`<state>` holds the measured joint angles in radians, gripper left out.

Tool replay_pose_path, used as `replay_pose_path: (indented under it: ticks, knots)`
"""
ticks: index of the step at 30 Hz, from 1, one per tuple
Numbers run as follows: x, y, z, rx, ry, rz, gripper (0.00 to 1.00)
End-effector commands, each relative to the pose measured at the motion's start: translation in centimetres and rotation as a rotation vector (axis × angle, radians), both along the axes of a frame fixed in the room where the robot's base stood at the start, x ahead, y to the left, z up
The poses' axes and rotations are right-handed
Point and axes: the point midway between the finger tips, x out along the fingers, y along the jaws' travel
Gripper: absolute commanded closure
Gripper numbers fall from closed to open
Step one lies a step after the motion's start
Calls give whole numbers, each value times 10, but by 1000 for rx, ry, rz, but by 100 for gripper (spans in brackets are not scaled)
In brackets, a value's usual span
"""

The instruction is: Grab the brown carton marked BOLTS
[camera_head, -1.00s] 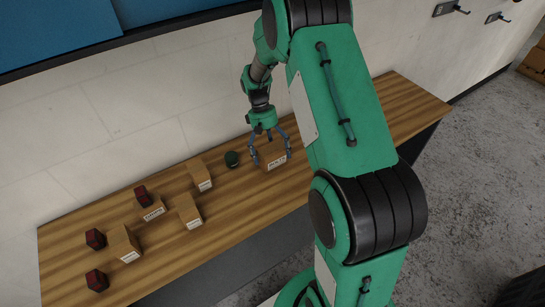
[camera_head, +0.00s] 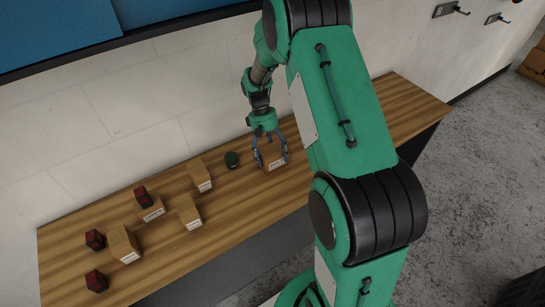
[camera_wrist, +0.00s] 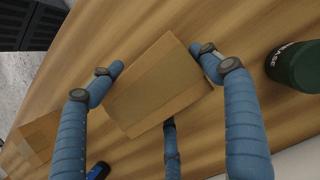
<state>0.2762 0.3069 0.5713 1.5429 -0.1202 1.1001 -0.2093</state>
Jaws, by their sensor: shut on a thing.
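The brown carton marked BOLTS (camera_head: 274,152) stands on the wooden bench, and its pale label faces front, partly covered by a finger. My gripper (camera_head: 271,162) comes down from above with its blue fingers closed around the carton's sides. In the wrist view the carton (camera_wrist: 158,85) fills the middle, its plain top facing the camera. There my gripper (camera_wrist: 155,62) has two fingers at opposite sides and a third at the lower edge. The carton appears to rest on the bench; its underside is hidden.
A dark green tin (camera_head: 232,160) stands just left of the carton; it also shows in the wrist view (camera_wrist: 296,66). Several other brown cartons (camera_head: 188,211) and dark red pieces (camera_head: 96,281) stand farther left. The bench (camera_head: 415,108) is clear at its right end.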

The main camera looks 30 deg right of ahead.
Motion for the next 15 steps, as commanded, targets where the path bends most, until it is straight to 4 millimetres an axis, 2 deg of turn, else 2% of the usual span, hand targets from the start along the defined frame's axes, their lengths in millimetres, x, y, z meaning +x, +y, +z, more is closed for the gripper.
replay_pose_path:
  ticks: [2,3,13,15]
  knots:
    - [-1,0,-1,0,2,0,68]
    - [-1,0,-1,0,2,0,75]
    - [-2,0,3,0,4,0,76]
    - [-2,0,8,0,4,0,83]
